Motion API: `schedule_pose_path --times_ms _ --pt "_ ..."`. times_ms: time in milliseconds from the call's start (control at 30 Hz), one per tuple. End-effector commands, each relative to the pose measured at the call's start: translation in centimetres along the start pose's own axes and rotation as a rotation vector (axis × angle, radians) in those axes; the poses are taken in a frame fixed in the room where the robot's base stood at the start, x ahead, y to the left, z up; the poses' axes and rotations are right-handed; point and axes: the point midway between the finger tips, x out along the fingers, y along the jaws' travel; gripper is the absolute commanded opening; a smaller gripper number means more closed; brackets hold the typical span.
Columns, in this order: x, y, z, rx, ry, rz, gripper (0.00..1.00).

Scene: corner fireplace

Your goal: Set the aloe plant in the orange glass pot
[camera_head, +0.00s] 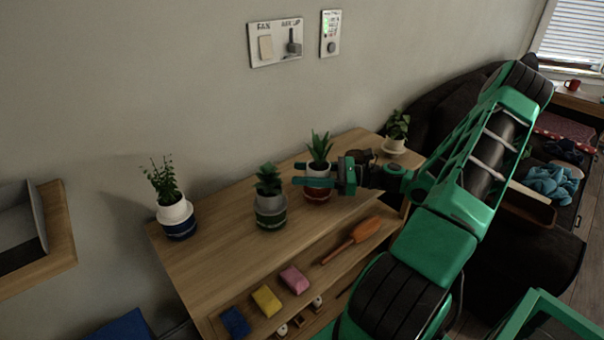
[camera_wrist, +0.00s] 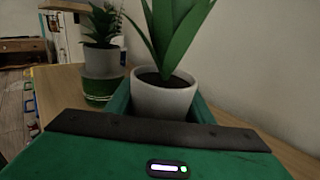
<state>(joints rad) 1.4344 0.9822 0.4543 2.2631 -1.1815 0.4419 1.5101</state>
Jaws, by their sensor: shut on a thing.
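The aloe plant (camera_head: 319,146) has long pointed green leaves and a pale inner pot. In the wrist view the aloe's pale pot (camera_wrist: 163,98) is between the green fingers. My gripper (camera_head: 312,174) is shut on this pot and reaches in from the right. The orange glass pot (camera_head: 318,194), reddish with a pale band, is directly below the aloe on the wooden table. The fingers partly cover it, so I cannot tell how deep the aloe's pot sits in it or whether it rests there. The orange pot does not show in the wrist view.
A succulent in a green-banded pot (camera_head: 270,213) stands close to the left. A leafy plant in a blue pot (camera_head: 178,220) stands further left. Another potted plant (camera_head: 396,132) is at the back right. Sponges and an orange brush (camera_head: 352,240) lie on the lower shelf.

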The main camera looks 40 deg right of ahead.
Motion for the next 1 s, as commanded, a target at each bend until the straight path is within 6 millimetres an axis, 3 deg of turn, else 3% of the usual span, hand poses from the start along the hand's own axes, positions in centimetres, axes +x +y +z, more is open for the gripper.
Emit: schedule_pose_path --times_ms 233,300,367,733,1000 --pt "0.0 0.0 -0.2 -0.001 -0.001 0.0 0.35" --pt "0.0 0.0 -0.2 -0.001 -0.001 0.0 0.6" --pt "0.0 0.0 -0.2 -0.001 0.0 0.0 0.7" --pt "-0.5 0.0 -0.3 0.0 0.0 -0.001 0.7" --pt "-4.8 -0.1 -0.3 -0.001 0.001 -0.004 0.7"
